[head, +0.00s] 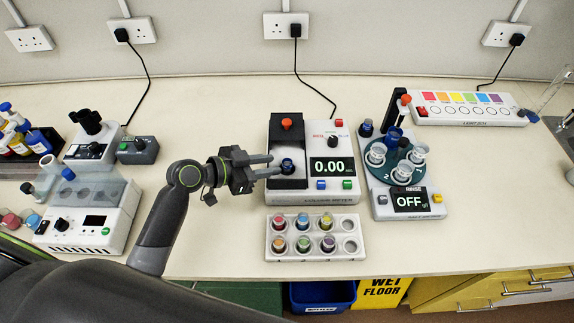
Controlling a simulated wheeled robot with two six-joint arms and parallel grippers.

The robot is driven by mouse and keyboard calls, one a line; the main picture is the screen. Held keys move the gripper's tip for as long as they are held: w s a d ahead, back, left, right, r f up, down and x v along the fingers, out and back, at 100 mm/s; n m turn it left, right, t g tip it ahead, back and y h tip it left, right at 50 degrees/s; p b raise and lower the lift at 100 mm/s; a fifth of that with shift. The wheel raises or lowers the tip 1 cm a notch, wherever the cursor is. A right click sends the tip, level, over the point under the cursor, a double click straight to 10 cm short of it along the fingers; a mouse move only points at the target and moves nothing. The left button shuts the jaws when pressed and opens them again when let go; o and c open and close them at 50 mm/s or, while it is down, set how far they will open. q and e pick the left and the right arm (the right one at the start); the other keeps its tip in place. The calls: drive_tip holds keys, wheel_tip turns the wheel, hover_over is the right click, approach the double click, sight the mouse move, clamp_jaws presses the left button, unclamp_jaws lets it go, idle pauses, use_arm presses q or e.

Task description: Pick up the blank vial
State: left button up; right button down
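My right gripper is out of view.
Right of the meter stands a rinse device (409,204) reading OFF, with clear cups on a round carousel. A colour chart strip (465,108) lies behind it. White and grey instruments (92,215) stand at left. Bare bench lies between them and the meter, under my arm.

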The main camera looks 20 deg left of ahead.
sight(279, 164)
use_arm(q)
drive_tip(key=shift+p+x, duration=0.6)
drive_tip(key=shift+x, duration=1.35)
drive_tip(key=shift+s+f, duration=0.1)
clamp_jaws()
